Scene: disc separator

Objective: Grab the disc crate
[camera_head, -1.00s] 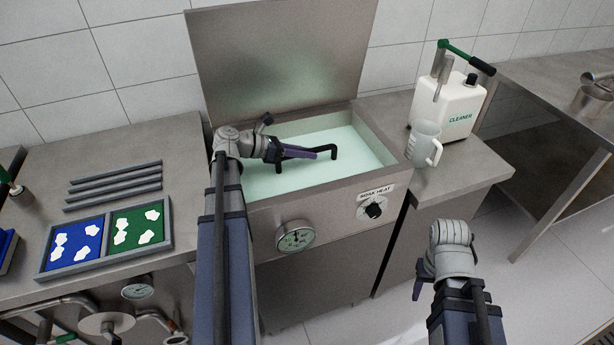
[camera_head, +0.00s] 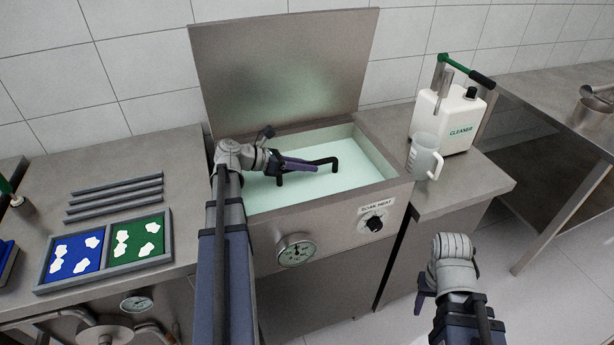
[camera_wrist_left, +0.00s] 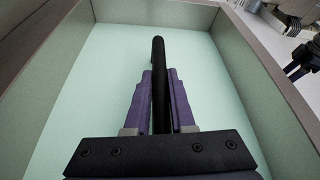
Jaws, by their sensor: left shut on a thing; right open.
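The disc crate shows only as a black handle (camera_head: 328,161) standing out of the pale green liquid in the soak tank (camera_head: 400,190). The crate body is hidden under the opaque liquid. My left gripper (camera_head: 312,168) reaches into the tank from the left and is shut on the handle. In the left wrist view the handle (camera_wrist_left: 158,52) runs between the purple fingers of my left gripper (camera_wrist_left: 159,78) and sticks out beyond them. My right gripper (camera_head: 422,294) is open, low in front of the right counter, away from the tank.
The tank's lid (camera_head: 280,70) stands open at the back. A measuring jug (camera_head: 424,157) and a cleaner canister (camera_head: 448,118) stand on the right counter. On the left counter are a two-part tray (camera_head: 107,273) with blue and green sections and several grey bars (camera_head: 115,198).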

